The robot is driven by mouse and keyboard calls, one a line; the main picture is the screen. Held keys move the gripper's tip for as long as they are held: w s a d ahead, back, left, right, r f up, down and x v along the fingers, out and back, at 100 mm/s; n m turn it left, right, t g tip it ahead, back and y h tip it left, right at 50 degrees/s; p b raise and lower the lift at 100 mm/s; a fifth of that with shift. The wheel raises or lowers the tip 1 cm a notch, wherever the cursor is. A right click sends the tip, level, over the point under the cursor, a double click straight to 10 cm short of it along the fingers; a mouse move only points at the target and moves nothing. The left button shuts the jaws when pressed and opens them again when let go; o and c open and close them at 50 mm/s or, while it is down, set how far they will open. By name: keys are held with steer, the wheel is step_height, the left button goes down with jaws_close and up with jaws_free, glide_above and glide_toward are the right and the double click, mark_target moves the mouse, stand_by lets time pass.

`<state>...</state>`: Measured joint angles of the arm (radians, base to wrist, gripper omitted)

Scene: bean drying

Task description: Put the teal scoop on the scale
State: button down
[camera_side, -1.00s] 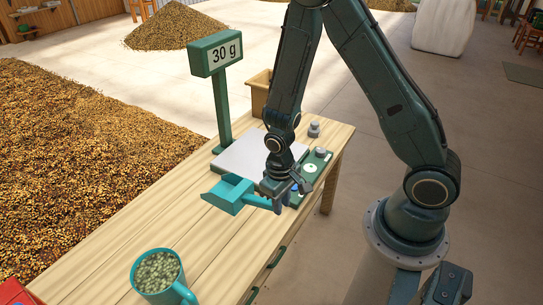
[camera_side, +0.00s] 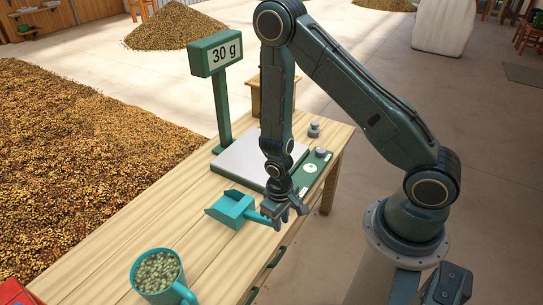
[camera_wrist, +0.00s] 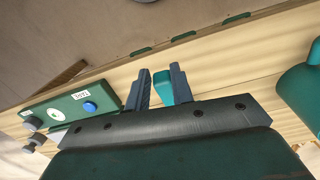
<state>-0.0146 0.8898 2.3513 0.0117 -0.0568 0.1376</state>
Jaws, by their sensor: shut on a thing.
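The teal scoop (camera_side: 232,209) is in front of the scale in the side view, its pan to the left and its handle toward my gripper. My gripper (camera_side: 280,218) is shut on the handle, and the teal handle (camera_wrist: 163,86) shows between the two fingers (camera_wrist: 163,88) in the wrist view. I cannot tell whether the pan touches the table. The scale has a pale, empty-looking plate (camera_side: 258,152), partly hidden by my arm, and a green display (camera_side: 222,53) on a post reading 30 g.
A teal mug of green beans (camera_side: 160,272) stands near the table's front. A green panel (camera_wrist: 68,108) with a blue button sits beside the plate. Small grey weights (camera_side: 314,130) stand near it. A wooden box (camera_side: 272,95) is behind the scale. Bare wooden table (camera_side: 140,230) lies left of the scoop.

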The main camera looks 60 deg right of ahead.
steer(key=shift+f, duration=1.8)
steer(key=c, duration=1.2)
jaws_free()
steer(key=shift+r, duration=0.1)
step_height(320, 180, up, 12)
steer(key=shift+w, duration=0.25)
steer(key=shift+a, duration=0.1)
